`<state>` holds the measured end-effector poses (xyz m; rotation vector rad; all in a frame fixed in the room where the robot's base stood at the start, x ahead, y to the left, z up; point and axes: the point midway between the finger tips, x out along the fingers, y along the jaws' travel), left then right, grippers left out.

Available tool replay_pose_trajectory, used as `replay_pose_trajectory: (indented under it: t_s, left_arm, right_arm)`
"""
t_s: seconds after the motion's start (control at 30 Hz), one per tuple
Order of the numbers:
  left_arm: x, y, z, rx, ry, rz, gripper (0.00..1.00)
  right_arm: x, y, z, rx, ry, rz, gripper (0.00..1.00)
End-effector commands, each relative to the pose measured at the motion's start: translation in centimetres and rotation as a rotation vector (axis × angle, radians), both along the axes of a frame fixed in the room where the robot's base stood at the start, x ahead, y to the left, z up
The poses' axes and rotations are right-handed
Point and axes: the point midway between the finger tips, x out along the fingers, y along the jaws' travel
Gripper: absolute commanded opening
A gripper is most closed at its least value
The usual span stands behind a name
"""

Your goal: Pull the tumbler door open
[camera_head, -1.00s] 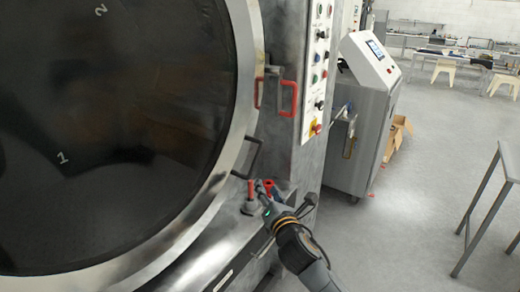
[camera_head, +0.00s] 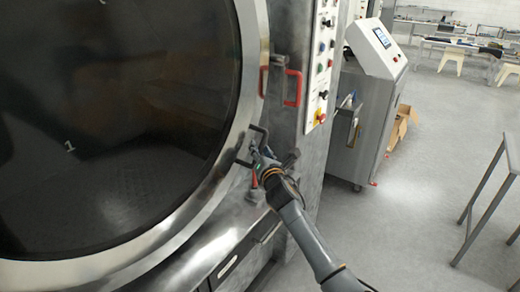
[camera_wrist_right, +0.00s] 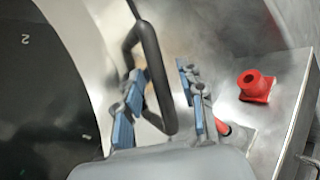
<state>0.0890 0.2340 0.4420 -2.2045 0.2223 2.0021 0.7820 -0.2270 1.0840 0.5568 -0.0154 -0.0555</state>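The tumbler door (camera_head: 100,130) is a large round dark pane in a broad metal ring, on the left of the head view, and it looks shut. Its black bar handle (camera_head: 263,130) sits at the ring's lower right; in the right wrist view the handle (camera_wrist_right: 158,75) runs down between the fingers. My right gripper (camera_head: 257,150) is at the lower part of this handle. In the right wrist view my right gripper (camera_wrist_right: 160,85) is open, with one blue-padded finger on each side of the bar and a visible gap on the right side. My left gripper is not in view.
A red-handled latch (camera_head: 292,88) sits on the frame above the door handle. A red knob (camera_wrist_right: 255,87) stands close to the right finger. A control panel (camera_head: 322,60) and a metal cabinet (camera_head: 362,120) are to the right. Open floor (camera_head: 420,200) lies beyond, with a metal stand (camera_head: 490,190).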

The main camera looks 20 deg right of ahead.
Motion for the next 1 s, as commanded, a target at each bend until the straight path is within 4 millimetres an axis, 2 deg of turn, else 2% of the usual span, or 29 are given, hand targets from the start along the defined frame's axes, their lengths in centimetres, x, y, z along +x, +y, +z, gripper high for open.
replay_pose_trajectory:
  t_s: [0.13,0.4,0.43,0.6,0.63,1.0]
  left_arm:
    - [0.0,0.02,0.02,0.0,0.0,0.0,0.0]
    - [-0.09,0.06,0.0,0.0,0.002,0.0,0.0]
    - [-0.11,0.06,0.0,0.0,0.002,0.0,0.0]
    - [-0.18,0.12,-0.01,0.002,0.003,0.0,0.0]
    - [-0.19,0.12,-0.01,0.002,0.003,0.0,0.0]
    - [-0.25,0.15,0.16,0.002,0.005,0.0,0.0]
  right_arm:
    - [0.67,0.0,0.05,0.0,-0.001,0.001,0.39]
    - [0.77,0.0,-0.01,-0.001,0.0,0.001,0.39]
    - [0.76,0.0,-0.01,0.0,-0.001,0.001,0.37]
    - [0.75,-0.01,-0.02,0.0,0.0,0.001,0.03]
    - [0.75,0.0,-0.01,0.0,0.0,0.001,0.0]
    - [0.48,-0.38,0.02,-0.001,0.0,-0.004,0.0]
